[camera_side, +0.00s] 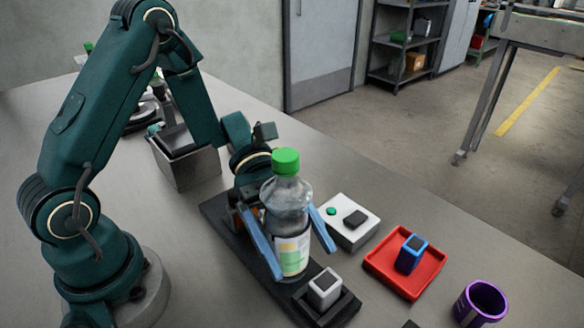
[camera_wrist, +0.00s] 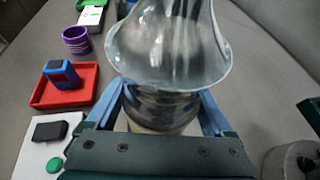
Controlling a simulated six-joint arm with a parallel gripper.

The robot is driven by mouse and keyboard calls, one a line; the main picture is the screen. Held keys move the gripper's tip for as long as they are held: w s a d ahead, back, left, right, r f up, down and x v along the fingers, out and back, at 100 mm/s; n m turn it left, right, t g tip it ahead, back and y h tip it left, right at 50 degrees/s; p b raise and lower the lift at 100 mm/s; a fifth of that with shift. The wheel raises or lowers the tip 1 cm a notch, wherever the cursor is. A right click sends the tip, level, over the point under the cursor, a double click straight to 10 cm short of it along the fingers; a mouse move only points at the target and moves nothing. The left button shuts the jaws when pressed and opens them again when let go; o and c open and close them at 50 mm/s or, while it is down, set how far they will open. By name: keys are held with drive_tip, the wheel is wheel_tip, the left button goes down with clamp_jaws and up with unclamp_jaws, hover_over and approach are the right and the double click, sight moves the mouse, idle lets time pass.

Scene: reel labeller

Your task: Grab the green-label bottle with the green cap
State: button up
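The clear bottle (camera_side: 289,195) with the green cap stands upright at the dark base plate in the side view. Its label (camera_side: 293,252) is white with green and yellow-green patches. My gripper (camera_side: 305,262) has its two blue fingers on either side of the bottle's lower body. In the wrist view the clear bottle (camera_wrist: 170,45) fills the top middle, between the fingers of my gripper (camera_wrist: 165,100); its cap and label are out of sight there. I cannot tell whether the fingers press on the bottle or whether its bottom touches the plate.
A white box (camera_side: 345,218) with a green button, a red tray (camera_side: 385,272) holding a blue block (camera_side: 411,253), and a purple mug (camera_side: 481,304) stand to the right. A white block (camera_side: 324,287) sits in a dark holder close to the bottle. A grey bin (camera_side: 190,168) is behind.

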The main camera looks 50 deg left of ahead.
clamp_jaws()
drive_tip(key=shift+r, duration=0.2)
